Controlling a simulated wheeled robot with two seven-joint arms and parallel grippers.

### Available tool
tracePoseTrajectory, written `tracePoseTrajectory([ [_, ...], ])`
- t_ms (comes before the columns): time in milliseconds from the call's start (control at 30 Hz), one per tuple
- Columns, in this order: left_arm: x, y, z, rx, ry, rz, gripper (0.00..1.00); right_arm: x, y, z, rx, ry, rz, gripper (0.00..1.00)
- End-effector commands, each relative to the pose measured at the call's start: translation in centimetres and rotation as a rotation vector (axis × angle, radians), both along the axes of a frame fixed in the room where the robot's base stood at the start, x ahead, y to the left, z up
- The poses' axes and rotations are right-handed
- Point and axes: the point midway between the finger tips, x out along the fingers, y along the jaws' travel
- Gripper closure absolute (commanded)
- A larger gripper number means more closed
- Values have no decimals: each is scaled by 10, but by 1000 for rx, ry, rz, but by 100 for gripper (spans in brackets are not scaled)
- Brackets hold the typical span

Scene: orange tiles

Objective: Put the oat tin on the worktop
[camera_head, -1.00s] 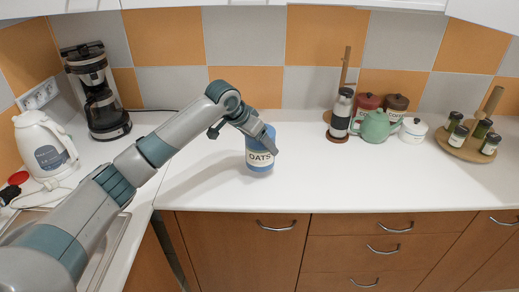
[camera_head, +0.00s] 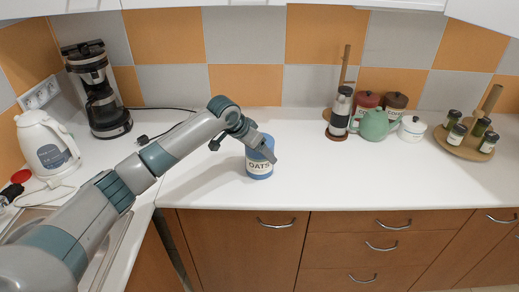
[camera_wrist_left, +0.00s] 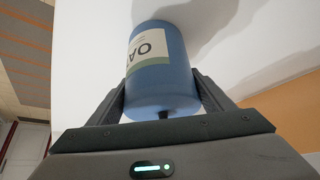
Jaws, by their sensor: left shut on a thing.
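The oat tin (camera_head: 260,168) is a blue cylinder with a pale label reading OATS. It is upright at the front-left part of the white worktop (camera_head: 350,180). My left gripper (camera_head: 265,148) is shut on the tin from above, with a finger on each side. In the left wrist view the tin (camera_wrist_left: 162,75) sits between the two dark fingers, with the worktop and a shadow beyond its far end. I cannot tell whether its base touches the worktop. My right gripper is not in view.
A coffee maker (camera_head: 101,95) and a white kettle (camera_head: 46,147) stand at the left. A grinder (camera_head: 340,112), canisters (camera_head: 394,104), a green teapot (camera_head: 374,125), a white pot (camera_head: 412,129) and a jar rack (camera_head: 464,148) stand at the right. The worktop's middle is clear.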

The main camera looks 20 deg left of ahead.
Motion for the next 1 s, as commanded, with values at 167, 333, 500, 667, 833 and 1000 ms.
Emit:
tracePoseTrajectory([
  [167,1,0,2,-2,-4,0,69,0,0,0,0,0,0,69],
  [333,0,0,-2,0,0,0,7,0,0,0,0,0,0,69],
  [500,0,0,-2,0,0,0,7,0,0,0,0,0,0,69],
  [667,0,0,-1,0,0,0,7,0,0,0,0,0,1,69],
  [833,-2,2,5,-1,-1,1,7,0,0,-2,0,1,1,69],
  [1000,-11,7,21,1,-4,-1,7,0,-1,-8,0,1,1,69],
])
